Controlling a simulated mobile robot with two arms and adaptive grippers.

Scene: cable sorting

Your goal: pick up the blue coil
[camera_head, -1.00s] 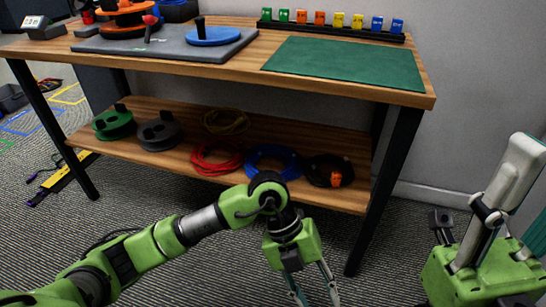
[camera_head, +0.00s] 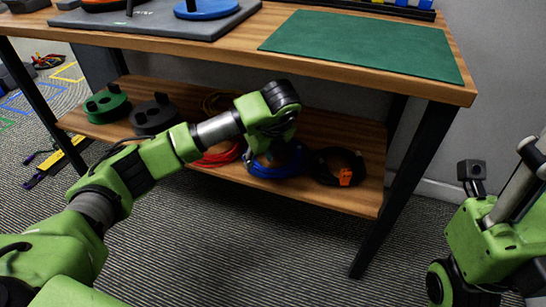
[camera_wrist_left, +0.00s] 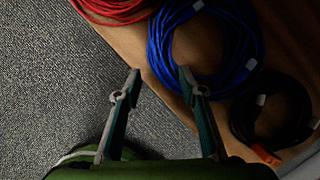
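The blue coil (camera_head: 277,172) lies on the lower wooden shelf, between the red coil and the black cable; my left wrist covers part of it in the head view. In the left wrist view the blue coil (camera_wrist_left: 160,42) is a loose ring with white tags. My left gripper (camera_wrist_left: 161,80) is open and empty. Its right fingertip appears over or close to the coil's near edge, the left one over the floor by the shelf edge. Contact cannot be told. In the head view its fingers are hidden behind the wrist. My right arm shows at the right edge, its gripper out of view.
The red coil (camera_head: 222,158) and the black cable (camera_head: 320,168) with an orange connector flank the blue coil. A yellow coil (camera_head: 216,100) lies behind; green (camera_head: 106,104) and dark reels (camera_head: 153,115) stand left. The tabletop with a green mat (camera_head: 365,45) overhangs; a black table leg (camera_head: 405,190) stands right.

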